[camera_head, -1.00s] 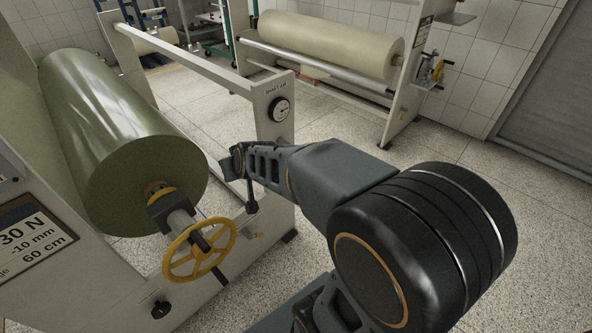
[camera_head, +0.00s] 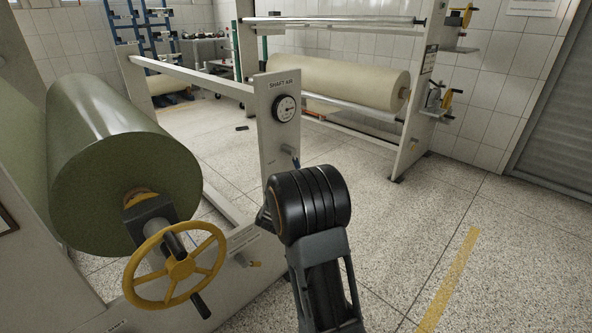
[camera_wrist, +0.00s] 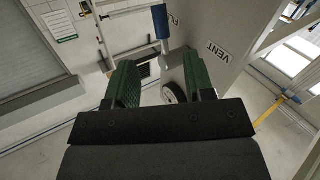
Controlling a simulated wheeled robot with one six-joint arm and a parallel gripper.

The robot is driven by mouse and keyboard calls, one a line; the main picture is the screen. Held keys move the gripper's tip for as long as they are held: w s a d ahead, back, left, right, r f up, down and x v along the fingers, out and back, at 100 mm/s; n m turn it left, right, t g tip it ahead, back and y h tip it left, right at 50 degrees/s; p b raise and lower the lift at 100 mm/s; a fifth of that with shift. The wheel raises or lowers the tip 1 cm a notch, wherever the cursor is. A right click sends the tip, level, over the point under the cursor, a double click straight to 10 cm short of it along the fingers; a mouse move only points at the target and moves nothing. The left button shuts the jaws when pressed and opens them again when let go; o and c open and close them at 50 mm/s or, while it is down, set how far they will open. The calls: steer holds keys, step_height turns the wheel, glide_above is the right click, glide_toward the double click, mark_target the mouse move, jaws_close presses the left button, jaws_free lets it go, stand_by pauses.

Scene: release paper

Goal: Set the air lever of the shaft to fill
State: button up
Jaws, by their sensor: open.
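The grey shaft air panel (camera_head: 272,125) carries a round gauge (camera_head: 285,108). In the wrist view the lever's blue grip (camera_wrist: 160,21) and grey metal stem lie beyond my fingertips. A VENT label (camera_wrist: 217,50) is right of the stem; another label, partly hidden, is close beside the grip. My gripper (camera_wrist: 158,72) is open with green pads, and no lever part is clasped. The gauge (camera_wrist: 173,92) shows beside the right pad. My arm hides the gripper in the head view.
A green paper roll (camera_head: 120,165) and a yellow handwheel (camera_head: 180,268) stand at the left. A cream roll (camera_head: 340,80) on another frame is behind. Open floor with a yellow stripe (camera_head: 448,280) lies to the right.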

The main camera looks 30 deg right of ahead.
mark_target(296, 166)
steer(key=b+x, duration=0.2)
steer(key=x, duration=0.9)
steer(key=shift+w, duration=0.1)
steer(key=shift+c, duration=0.5)
jaws_close()
